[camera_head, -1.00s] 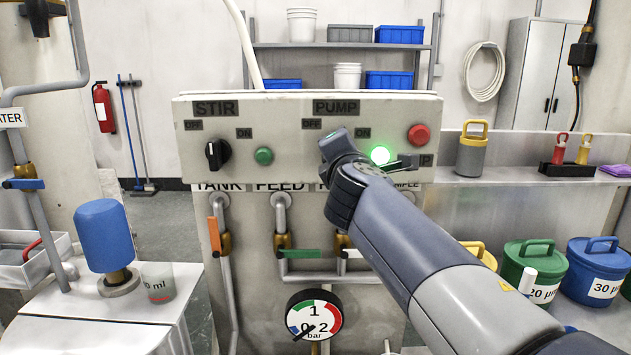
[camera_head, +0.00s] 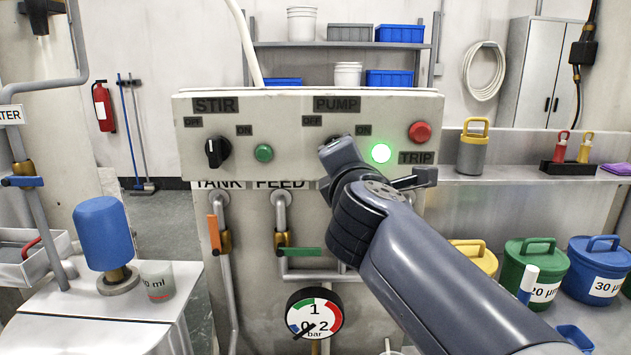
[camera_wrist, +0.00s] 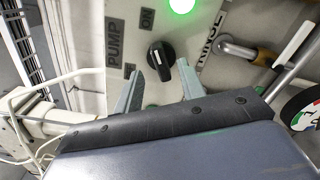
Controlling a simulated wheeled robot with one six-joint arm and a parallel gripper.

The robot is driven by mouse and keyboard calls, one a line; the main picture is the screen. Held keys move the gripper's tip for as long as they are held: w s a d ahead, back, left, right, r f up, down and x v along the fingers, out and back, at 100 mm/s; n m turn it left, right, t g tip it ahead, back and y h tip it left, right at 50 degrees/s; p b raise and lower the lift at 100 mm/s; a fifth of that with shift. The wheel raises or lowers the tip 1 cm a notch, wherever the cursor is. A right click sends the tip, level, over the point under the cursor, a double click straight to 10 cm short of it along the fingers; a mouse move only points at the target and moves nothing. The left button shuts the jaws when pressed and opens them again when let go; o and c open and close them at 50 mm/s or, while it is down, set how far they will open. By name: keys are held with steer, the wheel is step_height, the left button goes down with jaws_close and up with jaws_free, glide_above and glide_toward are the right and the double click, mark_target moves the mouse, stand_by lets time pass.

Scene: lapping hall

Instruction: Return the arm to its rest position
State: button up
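My arm (camera_head: 430,265) reaches from the lower right up to the front of the control panel (camera_head: 290,150). In the wrist view, my gripper (camera_wrist: 161,68) is open, with its two grey fingers apart and nothing held between them. The black PUMP knob (camera_wrist: 161,62) shows beyond and between the fingertips, apparently clear of them. Its pale mark is on the side towards ON. In the head view my wrist covers most of this knob, and the fingers cannot be made out there. The green lamp (camera_head: 380,153) beside it is lit.
The STIR knob (camera_head: 217,152) and red TRIP button (camera_head: 420,132) flank my wrist. Below are valves with orange (camera_head: 214,236) and green (camera_head: 300,252) handles and a pressure gauge (camera_head: 314,314). Lidded buckets, one green (camera_head: 530,262), stand right of my arm.

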steer(key=w, duration=0.7)
steer(key=shift+r, duration=0.1)
steer(key=shift+w+r+n+p, duration=0.2)
steer(key=shift+n+p, duration=0.3)
steer(key=shift+p, duration=0.35)
steer(key=shift+s+r+n+p, duration=0.1)
steer(key=shift+s+n+p, duration=0.05)
steer(key=shift+n+p, duration=0.35)
steer(key=shift+s+r+n+p, duration=0.1)
steer(key=shift+n+p, duration=0.15)
steer(key=shift+n, duration=0.35)
steer(key=n+p, duration=0.2)
steer(key=shift+a+n, duration=0.2)
steer(key=shift+n, duration=0.2)
steer(key=shift+a+f+n+p, duration=0.1)
steer(key=shift+n+p, duration=0.3)
steer(key=shift+n, duration=0.4)
